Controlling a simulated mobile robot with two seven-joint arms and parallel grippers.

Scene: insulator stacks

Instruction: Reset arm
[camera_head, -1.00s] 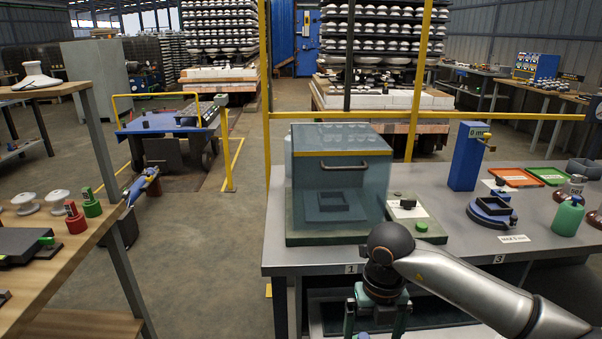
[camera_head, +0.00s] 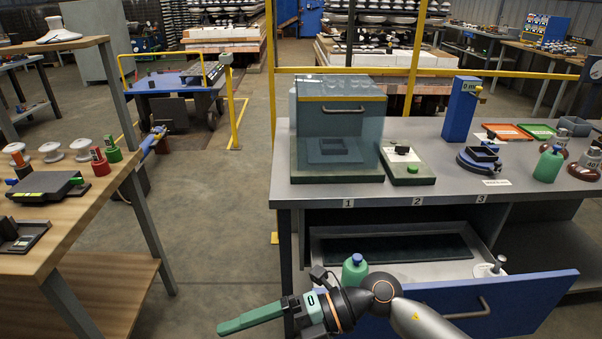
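My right arm comes in from the bottom right. Its gripper (camera_head: 232,327) has green fingers and points left, seen side-on in front of the bench's left leg. The fingers overlap in this view, so their gap is hidden; no held thing shows. The wrist covers the left end of an open drawer with a blue front (camera_head: 535,300). A green bottle with a blue cap (camera_head: 355,273) stands at the drawer's left, just behind the wrist. A white round piece with a knob (camera_head: 487,271) is at its right. My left gripper is out of view.
The grey bench (camera_head: 440,150) holds a clear-walled box (camera_head: 338,120), a green-button unit (camera_head: 408,168), a blue gauge post (camera_head: 461,108) and several bottles at right. A wooden table (camera_head: 55,240) with insulators stands at left. Open floor (camera_head: 215,220) lies between them.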

